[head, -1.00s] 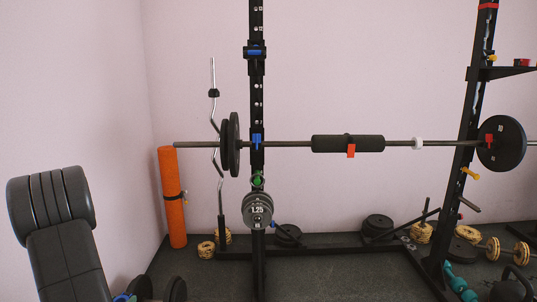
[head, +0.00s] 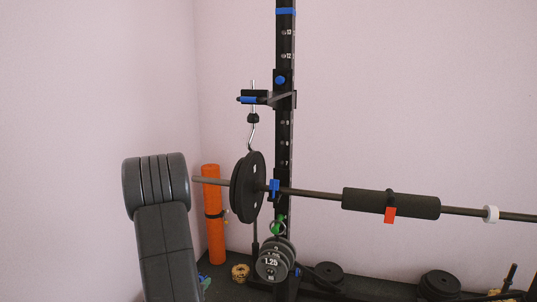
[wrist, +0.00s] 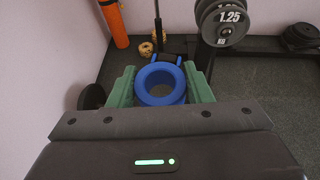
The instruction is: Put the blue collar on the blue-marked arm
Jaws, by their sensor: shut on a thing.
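The blue collar (wrist: 147,96) is a thick ring between the two green fingers of my gripper (wrist: 160,72) in the wrist view. The gripper is shut on it, and its open hole shows toward the camera. A black arm with a blue band (head: 248,100) juts from the upper part of the rack upright in the head view. It points left, and no collar shows on it. My gripper is not in the head view, so its distance from that arm cannot be told.
A barbell (head: 320,192) with black plates (head: 247,188) crosses below the blue-banded arm. The black upright (head: 285,140) carries 1.25 plates (head: 272,262). A grey padded bench (head: 160,235) and an orange roller (head: 215,235) stand left. Open wall shows left of the blue-banded arm.

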